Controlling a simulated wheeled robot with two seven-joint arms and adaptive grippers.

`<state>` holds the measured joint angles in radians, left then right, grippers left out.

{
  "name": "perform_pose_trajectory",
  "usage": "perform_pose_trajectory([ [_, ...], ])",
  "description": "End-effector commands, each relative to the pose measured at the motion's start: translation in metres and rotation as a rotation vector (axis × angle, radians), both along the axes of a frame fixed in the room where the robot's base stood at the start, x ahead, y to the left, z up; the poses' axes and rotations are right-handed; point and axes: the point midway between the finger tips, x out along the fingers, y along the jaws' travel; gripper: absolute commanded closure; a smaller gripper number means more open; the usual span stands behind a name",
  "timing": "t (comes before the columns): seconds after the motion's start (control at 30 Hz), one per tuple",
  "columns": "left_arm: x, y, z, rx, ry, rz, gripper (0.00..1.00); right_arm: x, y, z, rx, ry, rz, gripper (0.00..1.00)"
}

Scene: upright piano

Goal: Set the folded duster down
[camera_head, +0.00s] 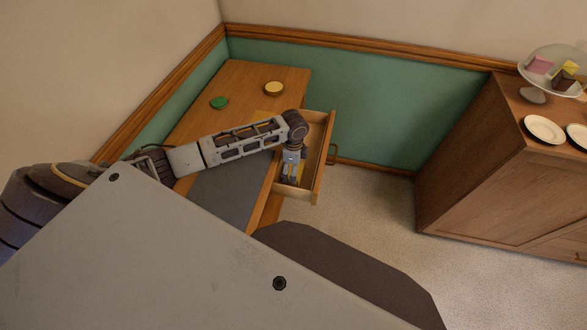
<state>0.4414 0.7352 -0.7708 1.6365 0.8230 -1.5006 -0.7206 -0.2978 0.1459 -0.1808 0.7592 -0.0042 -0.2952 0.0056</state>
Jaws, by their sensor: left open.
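My left gripper (291,179) points down into an open wooden drawer (318,165) at the right side of a wooden desk (222,88). Its jaws are open. A small patch of yellow (300,173) shows right beside the fingers, inside the drawer. It may be the folded duster, but it is too small and too covered by the gripper to be sure. Whether the fingers touch it cannot be seen. My right gripper is not in view.
A green round item (219,103) and a round bowl (274,88) with pale yellow contents stand on the desk. A grey mat (222,190) lies nearer. A wooden cabinet (480,150) at right bears plates (544,129) and a domed cake stand (533,95). Carpet between is clear.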

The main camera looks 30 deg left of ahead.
Motion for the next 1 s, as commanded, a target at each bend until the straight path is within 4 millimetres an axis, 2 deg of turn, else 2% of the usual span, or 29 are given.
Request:
perform_pose_trajectory([
  [0.17, 0.001, 0.000, 0.016, -0.001, -0.002, 0.000, 0.00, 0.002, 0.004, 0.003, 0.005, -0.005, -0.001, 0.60],
  [0.37, 0.001, 0.000, 0.043, 0.000, -0.003, -0.001, 0.00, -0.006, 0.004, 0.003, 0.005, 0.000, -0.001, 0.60],
  [0.7, 0.001, 0.000, 0.093, 0.000, -0.002, 0.000, 0.00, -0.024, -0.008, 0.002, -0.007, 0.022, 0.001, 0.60],
  [1.0, 0.001, -0.001, 0.117, -0.001, -0.001, -0.001, 0.00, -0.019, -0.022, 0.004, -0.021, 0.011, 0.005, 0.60],
])
